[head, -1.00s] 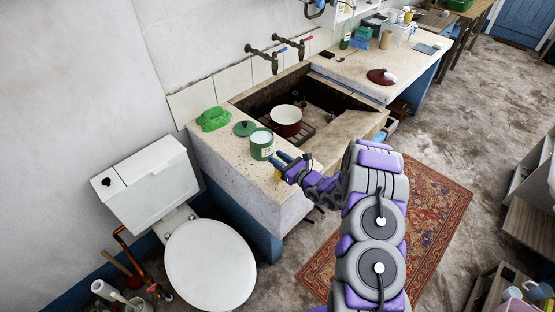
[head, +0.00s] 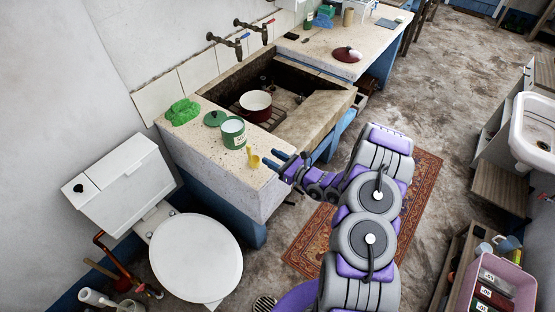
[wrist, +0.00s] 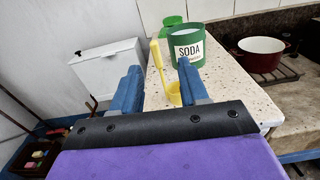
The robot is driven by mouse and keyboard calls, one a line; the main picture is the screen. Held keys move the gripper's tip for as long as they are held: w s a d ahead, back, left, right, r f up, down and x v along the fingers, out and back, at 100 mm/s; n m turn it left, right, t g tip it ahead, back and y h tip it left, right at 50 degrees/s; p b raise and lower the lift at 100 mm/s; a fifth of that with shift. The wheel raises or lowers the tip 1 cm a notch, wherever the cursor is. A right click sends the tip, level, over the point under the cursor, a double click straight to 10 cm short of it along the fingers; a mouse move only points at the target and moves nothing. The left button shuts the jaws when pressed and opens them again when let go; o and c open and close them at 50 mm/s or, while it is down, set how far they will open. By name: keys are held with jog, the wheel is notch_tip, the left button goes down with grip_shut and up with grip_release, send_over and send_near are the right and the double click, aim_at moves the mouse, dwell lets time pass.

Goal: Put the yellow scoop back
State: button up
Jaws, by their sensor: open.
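The yellow scoop (head: 254,160) is on the speckled stone counter by its front edge, bowl low and handle rising. In the wrist view the scoop (wrist: 174,93) shows beyond and between my fingers, its handle pointing up. The green SODA tin (head: 233,134) stands open behind the scoop, with pale contents near its rim; it also shows in the wrist view (wrist: 186,48). Its green lid (head: 214,118) lies on the counter beside it. My gripper (head: 274,158) is open and empty, just right of the scoop in the head view. Contact with the scoop cannot be told.
A green cloth (head: 182,112) lies on the counter left of the lid. The stone trough holds a red pot (head: 255,105) on a rack. A white toilet (head: 195,258) stands in front of the counter at left. A patterned rug (head: 400,190) covers floor to the right.

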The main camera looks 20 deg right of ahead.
jog(key=s+a+r+n+g+y, duration=0.3)
jog(key=a+r+n, duration=0.1)
jog(key=a+r, duration=0.25)
jog(key=s+a+r+n+g+y, duration=0.3)
jog(key=s+a+r+n+g, duration=0.15)
jog(key=r, duration=0.25)
jog(key=s+a+r+n+g+h, duration=0.1)
jog(key=s+a+r+n+g, duration=0.35)
jog(key=s, duration=0.25)
jog(key=s+a+r+n+g+h, duration=0.1)
jog(key=s+a+r+n+g, duration=0.35)
jog(key=s, duration=0.25)
jog(key=s+d+n+g+h, duration=0.25)
jog(key=s+n+h, duration=0.4)
jog(key=s, duration=0.65)
jog(key=s+d+r+n+t+h, duration=0.2)
jog(key=s+d+n+h, duration=0.3)
jog(key=s+d+h, duration=0.3)
jog(key=s+d, duration=0.1)
jog(key=d, duration=0.3)
jog(key=shift+s+d+r+t, duration=0.15)
jog(key=shift+d+r+t, duration=0.05)
jog(key=shift+r+t, duration=0.15)
